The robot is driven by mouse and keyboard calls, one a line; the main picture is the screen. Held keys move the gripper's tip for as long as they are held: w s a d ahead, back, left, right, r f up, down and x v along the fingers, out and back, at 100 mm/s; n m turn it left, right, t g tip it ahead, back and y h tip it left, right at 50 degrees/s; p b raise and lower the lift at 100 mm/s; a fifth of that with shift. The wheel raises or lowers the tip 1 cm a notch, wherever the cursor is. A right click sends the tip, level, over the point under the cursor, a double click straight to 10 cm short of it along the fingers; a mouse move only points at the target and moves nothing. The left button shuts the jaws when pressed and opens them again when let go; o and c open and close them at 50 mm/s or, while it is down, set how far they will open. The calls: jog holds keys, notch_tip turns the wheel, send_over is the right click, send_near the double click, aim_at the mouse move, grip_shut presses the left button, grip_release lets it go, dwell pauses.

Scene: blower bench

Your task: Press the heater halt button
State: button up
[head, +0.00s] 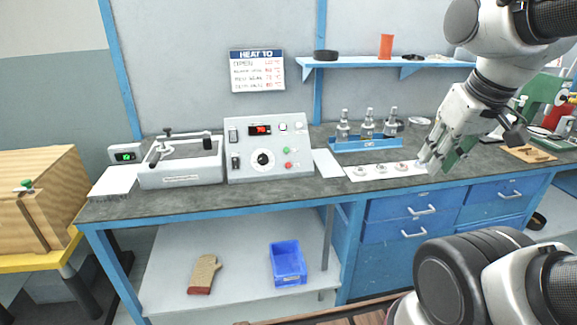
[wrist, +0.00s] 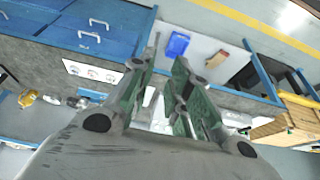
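The heater control box (head: 268,160), a light grey unit with a red lit display (head: 259,130), stands on the bench left of centre in the head view. Its front has a black dial (head: 262,160), a green button (head: 286,150) and a red button (head: 288,164) below it. Small labels are too blurred to read, so I cannot confirm which is the halt button. My gripper (head: 432,162) is over the right part of the bench, well to the right of the box. In the wrist view its fingers (wrist: 167,62) are apart with nothing held. They largely hide the box there.
A blue rack (head: 372,145) with several metal-topped bottles and a white strip (head: 385,171) with small dishes lie between box and gripper. A clamp fixture (head: 181,170) stands left of the box. A shelf (head: 385,63) hangs above. The bench front is mostly clear.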

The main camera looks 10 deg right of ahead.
grip_shut()
dwell(0.8)
jog(key=w+a+f+t, duration=0.2)
jog(key=w, duration=0.7)
jog(key=w+a+f+t+y, duration=0.1)
jog(key=w+a+f+t, duration=0.1)
jog(key=w, duration=0.8)
jog(key=w+a+f+t, duration=0.1)
jog(key=w+a+t, duration=0.1)
jog(key=w, duration=0.7)
jog(key=w+a+f+t+y, duration=0.5)
jog(key=w+a+f+y, duration=0.1)
jog(key=w+a+f, duration=0.4)
jog(key=shift+a+f+n, duration=0.4)
jog(key=shift+a+f, duration=0.5)
jog(key=shift+a, duration=0.2)
